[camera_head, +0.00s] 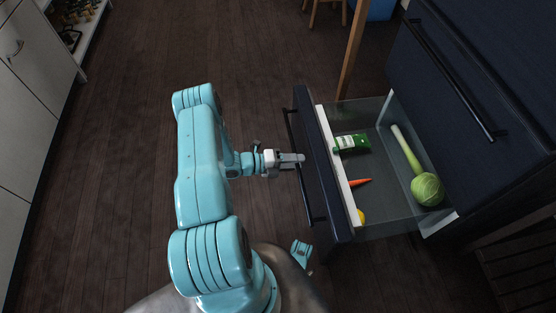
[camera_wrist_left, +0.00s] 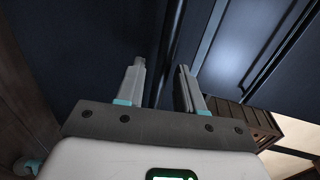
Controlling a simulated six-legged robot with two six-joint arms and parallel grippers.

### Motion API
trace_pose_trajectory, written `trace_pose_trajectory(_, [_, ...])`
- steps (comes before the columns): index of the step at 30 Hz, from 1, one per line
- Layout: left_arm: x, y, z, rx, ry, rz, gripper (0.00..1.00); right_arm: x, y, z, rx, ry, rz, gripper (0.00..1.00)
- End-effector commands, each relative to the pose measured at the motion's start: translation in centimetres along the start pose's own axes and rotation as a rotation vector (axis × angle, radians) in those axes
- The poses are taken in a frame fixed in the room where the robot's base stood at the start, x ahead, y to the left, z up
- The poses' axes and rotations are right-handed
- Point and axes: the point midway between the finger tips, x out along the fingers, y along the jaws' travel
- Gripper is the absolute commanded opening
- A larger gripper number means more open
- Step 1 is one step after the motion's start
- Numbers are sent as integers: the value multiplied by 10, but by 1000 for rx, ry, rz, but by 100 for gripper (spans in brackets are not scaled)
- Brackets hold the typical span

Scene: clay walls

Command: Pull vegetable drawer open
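The vegetable drawer (camera_head: 344,165) is a dark blue-fronted drawer with a white inner edge and clear sides. It stands pulled well out of the dark cabinet in the head view. Its long dark handle (camera_head: 312,203) runs along the front. My left gripper (camera_head: 300,158) is at the middle of the handle, fingertips near the drawer front. In the left wrist view, the two fingers (camera_wrist_left: 161,66) are apart, with the dark handle bar running between them. Whether they touch it is hard to tell. My right gripper is not seen.
The drawer holds a green package (camera_head: 352,143), a carrot (camera_head: 360,182), a leek (camera_head: 406,150), a cabbage (camera_head: 427,189) and a yellow item (camera_head: 361,216). Another closed drawer front (camera_head: 440,70) is above. White cabinets (camera_head: 30,95) stand left; the wooden floor between is clear.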

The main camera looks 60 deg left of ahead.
Motion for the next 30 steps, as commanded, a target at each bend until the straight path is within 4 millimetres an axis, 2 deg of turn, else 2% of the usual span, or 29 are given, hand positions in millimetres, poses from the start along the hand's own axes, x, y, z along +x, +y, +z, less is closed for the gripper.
trace_pose_trajectory(12, [-104,-3,1,0,-7,3,37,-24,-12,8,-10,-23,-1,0])
trace_pose_trajectory(16, [-131,-2,1,0,-6,2,37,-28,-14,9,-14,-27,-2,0])
trace_pose_trajectory(21, [-151,-1,1,2,-4,1,37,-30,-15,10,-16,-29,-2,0])
trace_pose_trajectory(30, [-156,0,0,1,-2,1,37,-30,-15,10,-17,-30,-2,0])
